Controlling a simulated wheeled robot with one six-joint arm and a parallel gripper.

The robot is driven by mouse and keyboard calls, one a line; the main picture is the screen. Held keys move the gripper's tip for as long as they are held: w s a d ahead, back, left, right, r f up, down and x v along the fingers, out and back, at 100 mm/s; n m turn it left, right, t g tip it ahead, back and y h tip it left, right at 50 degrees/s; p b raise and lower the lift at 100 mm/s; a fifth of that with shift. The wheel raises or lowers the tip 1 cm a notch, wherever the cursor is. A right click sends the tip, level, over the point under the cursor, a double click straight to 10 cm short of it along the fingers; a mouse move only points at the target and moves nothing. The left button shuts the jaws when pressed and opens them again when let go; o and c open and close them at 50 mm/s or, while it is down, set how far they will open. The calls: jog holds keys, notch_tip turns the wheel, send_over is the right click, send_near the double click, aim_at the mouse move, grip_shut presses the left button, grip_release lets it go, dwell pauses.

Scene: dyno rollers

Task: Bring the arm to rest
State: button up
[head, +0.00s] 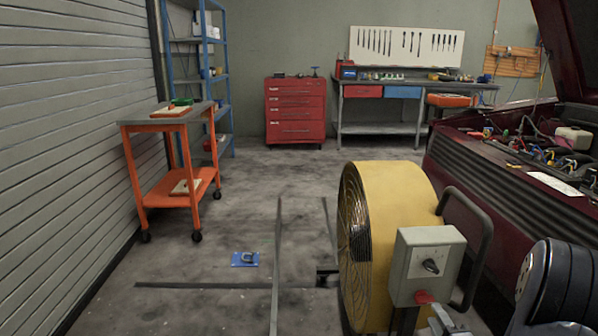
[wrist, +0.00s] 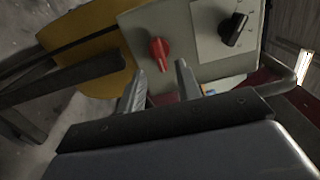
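My gripper (wrist: 160,72) is open in the wrist view, its two fingers apart with nothing between the tips. The tips are just short of a red knob (wrist: 159,52) on a grey control box (wrist: 186,32). In the head view my gripper (head: 441,318) is at the bottom right, close to the red knob (head: 424,298) low on the box (head: 412,255). A black dial (wrist: 234,28) sits higher on the same box. My arm (head: 560,285) comes in from the lower right corner.
A large yellow drum fan (head: 400,190) with a black tube handle (head: 480,235) carries the box. A dark red car with an open hood (head: 500,190) stands right. An orange cart (head: 165,190) stands left. A blue plate (head: 245,259) lies on the open floor.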

aim_at(428, 302)
jog(key=w, duration=0.3)
jog(key=shift+w+a, duration=0.1)
jog(key=shift+w, duration=0.3)
jog(key=shift+w+f+n+b, duration=0.1)
jog(key=shift+w+n+b, duration=0.1)
jog(key=shift+n+b, duration=0.3)
jog(key=n+b, duration=0.2)
jog(key=n, duration=0.2)
jog(key=shift+s+b, duration=0.1)
jog(key=shift+b, duration=0.2)
jog(key=shift+r+n+b, duration=0.3)
jog(key=shift+n+b, duration=0.35)
jog(key=shift+n, duration=0.65)
jog(key=shift+r, duration=0.1)
